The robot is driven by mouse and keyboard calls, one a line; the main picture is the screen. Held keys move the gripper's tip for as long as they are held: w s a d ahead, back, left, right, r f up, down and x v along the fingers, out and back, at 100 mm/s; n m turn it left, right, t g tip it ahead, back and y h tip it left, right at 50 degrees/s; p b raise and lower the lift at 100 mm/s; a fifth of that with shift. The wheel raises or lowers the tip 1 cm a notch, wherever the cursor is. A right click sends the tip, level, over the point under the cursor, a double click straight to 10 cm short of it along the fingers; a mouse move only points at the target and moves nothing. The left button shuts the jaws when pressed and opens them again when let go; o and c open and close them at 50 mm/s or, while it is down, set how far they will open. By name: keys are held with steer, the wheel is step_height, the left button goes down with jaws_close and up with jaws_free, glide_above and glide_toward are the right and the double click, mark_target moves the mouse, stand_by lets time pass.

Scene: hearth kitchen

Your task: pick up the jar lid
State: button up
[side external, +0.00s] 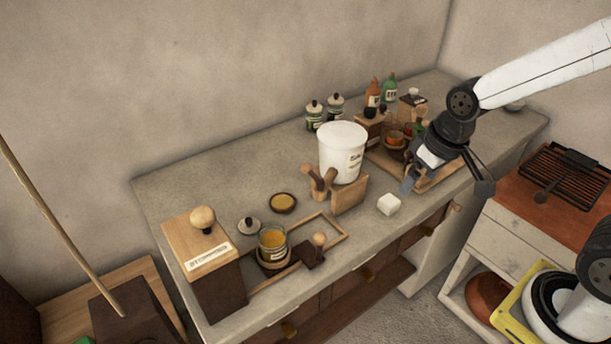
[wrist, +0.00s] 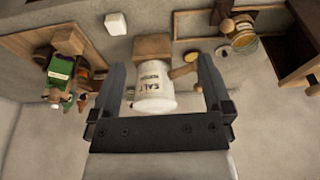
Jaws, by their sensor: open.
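In the wrist view the lid (wrist: 247,57) seems to be the small disc at the upper right, below the jar (wrist: 241,37). My gripper (side external: 445,178) is open over the right part of the counter, well away from the lid. In the wrist view its fingers (wrist: 160,64) are apart, with the white salt crock (wrist: 152,88) showing between them.
The salt crock (side external: 342,147) stands between my gripper and the lid. A yellow-filled dish (side external: 283,202) lies near the lid, and a wooden box (side external: 205,255) stands left of it. A white cube (side external: 388,204) sits near the front edge. Bottles (side external: 389,88) crowd the back right.

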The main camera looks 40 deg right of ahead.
steer(key=w+a+r+n+t+y, duration=0.15)
steer(key=w+a, duration=0.25)
steer(key=w, duration=0.4)
steer(key=w+a+n, duration=0.2)
steer(key=w+a, duration=0.2)
steer(key=w, duration=0.4)
steer(key=n+y, duration=0.2)
steer(key=n, duration=0.1)
glide_above(248, 218)
steer(key=s+d, duration=0.2)
steer(key=s, duration=0.1)
step_height(248, 218, down, 18)
steer(key=shift+f+t, duration=0.25)
steer(key=shift+t, duration=0.1)
steer(key=shift+x, duration=1.25)
steer(key=shift+f, duration=0.1)
